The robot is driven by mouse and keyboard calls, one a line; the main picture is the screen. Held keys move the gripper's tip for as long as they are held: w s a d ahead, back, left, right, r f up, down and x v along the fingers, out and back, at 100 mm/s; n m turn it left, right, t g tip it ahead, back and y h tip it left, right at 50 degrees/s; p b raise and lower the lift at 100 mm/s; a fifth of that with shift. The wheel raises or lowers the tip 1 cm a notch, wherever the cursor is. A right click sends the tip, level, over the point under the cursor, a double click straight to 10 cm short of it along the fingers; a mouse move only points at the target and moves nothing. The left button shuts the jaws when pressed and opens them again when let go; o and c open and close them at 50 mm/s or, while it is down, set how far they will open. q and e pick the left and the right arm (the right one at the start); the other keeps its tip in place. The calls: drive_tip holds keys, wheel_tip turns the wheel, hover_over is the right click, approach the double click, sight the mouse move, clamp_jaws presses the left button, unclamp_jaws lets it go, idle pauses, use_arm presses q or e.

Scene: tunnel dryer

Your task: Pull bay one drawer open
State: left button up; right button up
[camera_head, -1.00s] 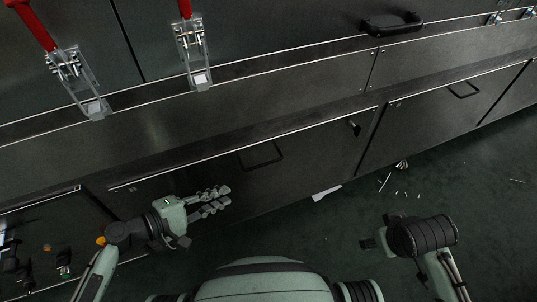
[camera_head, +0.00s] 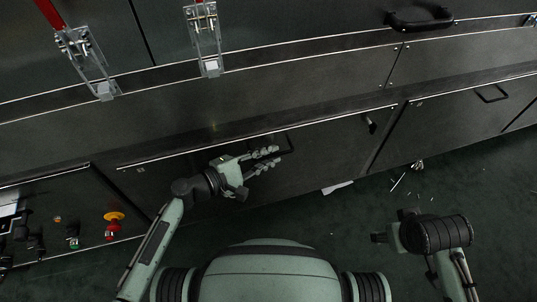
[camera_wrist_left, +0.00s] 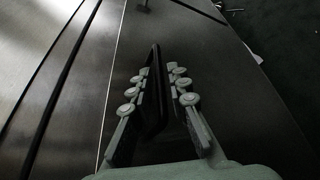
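A dark drawer front (camera_head: 325,150) in the lower row of the cabinet has a black bar handle (camera_head: 289,142). The drawer looks shut, its front in line with its neighbours. My left gripper (camera_head: 270,158) is at this handle, with its fingers apart. In the left wrist view the dark handle (camera_wrist_left: 154,95) stands between the two fingers of the left gripper (camera_wrist_left: 160,92), nearer the left finger. The fingers do not look closed on it. Part of the handle is hidden by the fingers in the head view.
A small black latch (camera_head: 369,124) sits on the drawer front's right end. Another drawer handle (camera_head: 491,93) is further right. Toggle clamps (camera_head: 207,40) and a large handle (camera_head: 419,19) are above. A control panel with a red and yellow button (camera_head: 113,217) is at left. White scraps (camera_head: 337,187) lie on the floor.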

use_arm(q)
clamp_jaws()
use_arm(e)
drive_tip(key=shift+r, duration=0.1)
idle(0.3)
